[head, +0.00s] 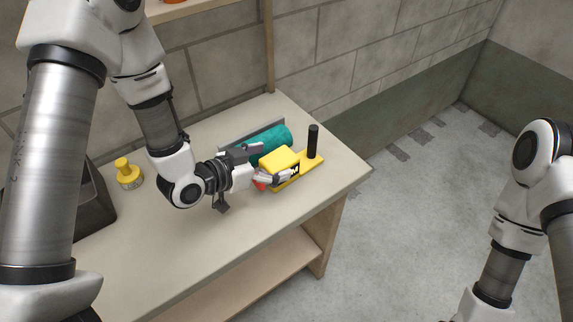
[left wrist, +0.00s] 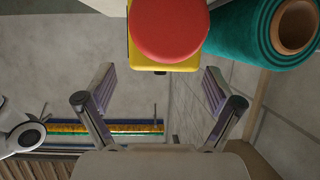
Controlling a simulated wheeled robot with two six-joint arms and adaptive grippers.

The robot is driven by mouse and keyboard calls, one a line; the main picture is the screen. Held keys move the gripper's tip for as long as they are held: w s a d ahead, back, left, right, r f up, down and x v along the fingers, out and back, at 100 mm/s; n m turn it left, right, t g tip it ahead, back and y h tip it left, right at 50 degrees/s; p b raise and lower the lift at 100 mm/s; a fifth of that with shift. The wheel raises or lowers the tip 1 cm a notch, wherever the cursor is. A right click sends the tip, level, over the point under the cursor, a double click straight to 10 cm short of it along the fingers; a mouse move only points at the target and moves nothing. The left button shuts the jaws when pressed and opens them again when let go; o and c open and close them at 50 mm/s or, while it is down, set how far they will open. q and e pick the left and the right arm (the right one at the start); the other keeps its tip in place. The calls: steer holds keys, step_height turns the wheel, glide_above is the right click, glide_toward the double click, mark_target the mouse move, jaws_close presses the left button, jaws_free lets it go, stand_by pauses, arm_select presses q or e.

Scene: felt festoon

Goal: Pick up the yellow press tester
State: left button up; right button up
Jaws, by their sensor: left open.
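The yellow press tester (head: 280,159) is on the bench top near its right end. It has a blocky yellow body, a yellow base strip and an upright black post (head: 313,141). A red round part (left wrist: 168,28) shows in front of its yellow body (left wrist: 188,64) in the left wrist view. My left gripper (head: 269,165) is open right beside the tester, on its left side. In the left wrist view the fingers (left wrist: 160,92) stand apart with nothing between them, and the tester is ahead of them. My right gripper is out of view.
A teal roll (head: 275,143) lies just behind the tester, close to the left gripper; it also shows in the left wrist view (left wrist: 250,28). A yellow bottle (head: 129,175) and a dark bin (head: 92,205) are at the left. The bench front (head: 225,235) is clear.

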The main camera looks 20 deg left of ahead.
mark_target(280, 158)
arm_select(q)
steer(key=x, duration=0.4)
steer(key=shift+w+a+f+p, duration=0.15)
steer(key=shift+p, duration=0.15)
steer(key=c, duration=1.4)
